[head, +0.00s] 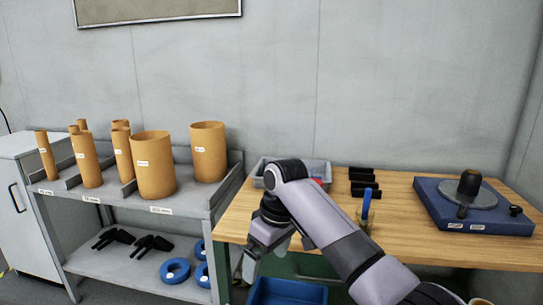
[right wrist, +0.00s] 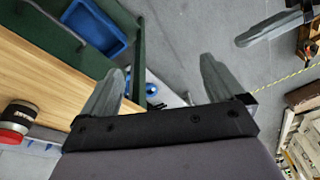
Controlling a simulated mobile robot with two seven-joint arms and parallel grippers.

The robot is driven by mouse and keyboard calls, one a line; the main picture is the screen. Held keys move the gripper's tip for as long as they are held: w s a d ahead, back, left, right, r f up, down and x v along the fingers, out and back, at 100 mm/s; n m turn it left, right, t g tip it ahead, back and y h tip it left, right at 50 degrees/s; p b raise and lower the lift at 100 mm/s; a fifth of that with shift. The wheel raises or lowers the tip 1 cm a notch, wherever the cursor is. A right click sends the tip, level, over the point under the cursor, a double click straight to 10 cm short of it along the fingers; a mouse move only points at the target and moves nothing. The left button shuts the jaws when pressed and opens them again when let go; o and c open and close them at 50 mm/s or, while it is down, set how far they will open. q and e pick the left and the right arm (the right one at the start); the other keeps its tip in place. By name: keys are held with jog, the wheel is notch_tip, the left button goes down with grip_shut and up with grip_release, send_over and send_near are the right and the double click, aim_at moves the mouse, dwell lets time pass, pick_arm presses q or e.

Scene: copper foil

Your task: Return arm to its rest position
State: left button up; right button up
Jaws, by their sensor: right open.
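My right arm reaches in from the bottom right of the head view, bent at a grey and black joint above the front left of the wooden table (head: 400,237). My right gripper (head: 262,258) points down at the table's left front edge. In the right wrist view the same gripper (right wrist: 160,80) has its two grey fingers wide apart with nothing between them. A grey finger-like part at the top right of that view seems to be my left gripper (right wrist: 272,30), cut off by the frame. The left gripper does not show in the head view.
A grey shelf (head: 200,208) with several cardboard tubes stands left of the table. A blue bin (head: 288,292) sits below the gripper. A grey tray (head: 262,170), black blocks (head: 361,174) and a blue device (head: 450,214) stand on the table.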

jog(key=s+d+f+m+t+y, duration=0.1)
jog(key=s+d+f+m+t, duration=0.15)
jog(key=f, duration=0.55)
jog(key=s+d+f+m+t+y, duration=0.1)
jog(key=s+d+f, duration=0.15)
jog(key=f, duration=0.55)
jog(key=s+d+f+m+t, duration=0.1)
jog(key=s+d+f+m, duration=0.15)
jog(key=f, duration=0.65)
pick_arm(q)
jog(key=s+a+f+m+g+y, duration=0.2)
jog(key=s+a+f+m, duration=0.6)
jog(key=m, duration=0.7)
jog(key=s+a+f+m+g+y, duration=0.2)
jog(key=s+a+f+m+g, duration=0.3)
jog(key=m, duration=0.9)
jog(key=s+a+f, duration=0.3)
jog(key=f, duration=0.2)
jog(key=shift+f+m, duration=0.3)
jog(key=shift+m, duration=0.1)
pick_arm(e)
jog(key=s+d+m+t+h, duration=0.1)
jog(key=s+d+t, duration=0.1)
jog(key=s+d, duration=0.4)
jog(key=s+d+f+m+t, duration=0.1)
jog(key=s+d+t, duration=0.2)
jog(key=s+d, duration=0.4)
jog(key=s, duration=0.7)
jog(key=shift+s+d+h, duration=0.3)
jog(key=shift+h, duration=0.1)
